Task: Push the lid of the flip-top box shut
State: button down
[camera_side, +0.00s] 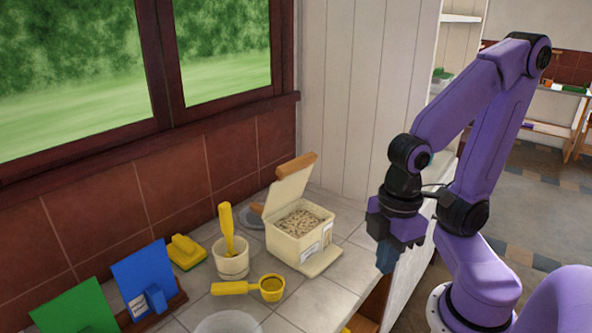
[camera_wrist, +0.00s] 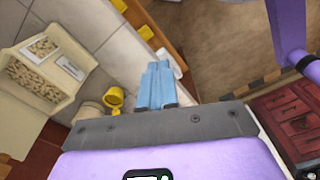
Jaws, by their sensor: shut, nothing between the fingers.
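The flip-top box (camera_side: 297,240) is cream coloured and stands on the tiled counter, filled with pale pellets. Its lid (camera_side: 289,188) stands open, tilted up and back, with a wooden strip (camera_side: 296,166) along its top edge. In the wrist view the box (camera_wrist: 48,62) is at the upper left, with the pellets showing; I cannot make out the lid there for certain. My gripper (camera_side: 386,268) is to the right of the box, apart from it, pointing down near the counter's front edge. Its blue fingers (camera_wrist: 156,88) are together and empty.
Blue (camera_side: 145,280) and green (camera_side: 78,310) boards stand farther left. The window wall is behind. Open space lies between gripper and box.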

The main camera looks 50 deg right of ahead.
dwell(0.4)
jog(key=c, duration=1.4)
grip_release()
jog(key=o, duration=0.4)
jog(key=shift+w+m, duration=0.15)
jog(key=shift+m, duration=0.15)
jog(key=shift+o, duration=0.2)
jog(key=m+t+y, duration=0.3)
jog(key=m+y, duration=1)
jog(key=m, duration=1.5)
send_near(303, 159)
jog(key=x, duration=1)
jog(key=shift+w+a, duration=0.1)
